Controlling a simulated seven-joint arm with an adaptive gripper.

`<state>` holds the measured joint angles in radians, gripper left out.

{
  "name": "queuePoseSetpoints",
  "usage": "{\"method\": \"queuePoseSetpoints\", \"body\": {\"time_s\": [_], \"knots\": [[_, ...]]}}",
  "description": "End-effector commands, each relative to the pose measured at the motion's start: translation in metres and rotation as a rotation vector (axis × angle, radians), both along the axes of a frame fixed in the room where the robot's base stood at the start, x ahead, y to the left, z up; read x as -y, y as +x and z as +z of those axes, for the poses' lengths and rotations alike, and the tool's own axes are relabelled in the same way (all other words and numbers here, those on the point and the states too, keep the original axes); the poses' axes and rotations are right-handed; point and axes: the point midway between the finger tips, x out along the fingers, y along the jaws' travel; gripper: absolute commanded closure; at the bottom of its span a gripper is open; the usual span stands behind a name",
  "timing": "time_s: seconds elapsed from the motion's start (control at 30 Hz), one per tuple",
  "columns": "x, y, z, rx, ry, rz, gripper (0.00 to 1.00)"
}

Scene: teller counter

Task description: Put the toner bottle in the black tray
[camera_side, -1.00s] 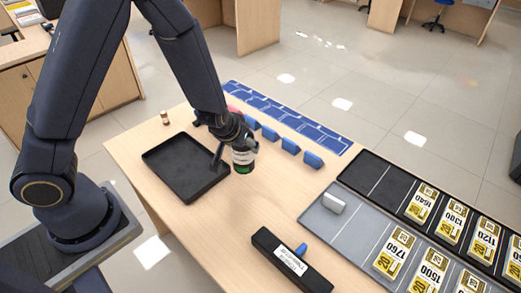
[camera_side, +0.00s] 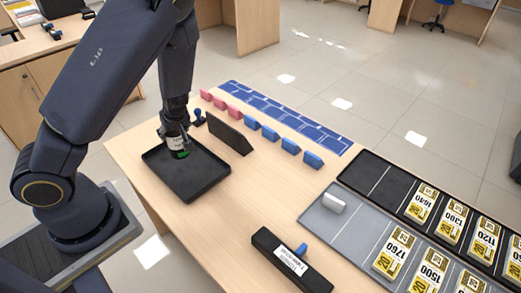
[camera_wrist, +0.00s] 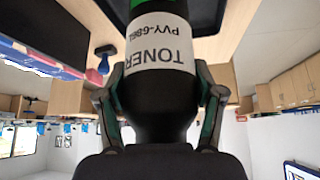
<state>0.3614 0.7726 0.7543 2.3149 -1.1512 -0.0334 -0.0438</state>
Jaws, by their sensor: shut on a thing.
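The toner bottle (camera_side: 178,144) has a black body, a white label and a green band. My gripper (camera_side: 174,131) is shut on it, and its lower end points down over the far part of the black tray (camera_side: 190,191). I cannot tell whether the bottle touches the tray floor. In the wrist view the bottle (camera_wrist: 162,55) fills the middle, its label reading TONER upside down. There the fingers of my gripper (camera_wrist: 163,98) close on both its sides. The rest of the tray is empty.
A dark upright plate (camera_side: 230,134) stands right of the tray. A blue stamp-like item (camera_side: 199,117) stands near the tray's far edge. Pink blocks (camera_side: 219,104) and blue blocks (camera_side: 270,133) line the back. A black labelled bar (camera_side: 290,261) lies in front.

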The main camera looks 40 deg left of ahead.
Motion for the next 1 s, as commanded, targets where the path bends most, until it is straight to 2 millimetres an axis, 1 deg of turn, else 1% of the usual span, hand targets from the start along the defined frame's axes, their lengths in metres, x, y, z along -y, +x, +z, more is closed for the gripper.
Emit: {"method": "queuePoseSetpoints", "body": {"time_s": [0.2,0.37,0.5,0.57,0.93,0.97,1.0], "knots": [[-0.001,0.001,-0.021,0.002,0.002,0.000,0.81],[0.000,0.001,-0.032,0.004,0.000,0.000,0.81],[0.000,0.000,-0.054,0.002,0.001,0.000,0.81],[0.000,0.001,-0.059,0.004,0.001,-0.001,0.81],[0.001,0.002,-0.064,0.006,0.001,-0.004,0.81],[0.001,0.002,-0.065,0.005,0.000,-0.004,0.32],[0.001,0.002,-0.065,0.005,0.000,-0.005,0.28]]}}
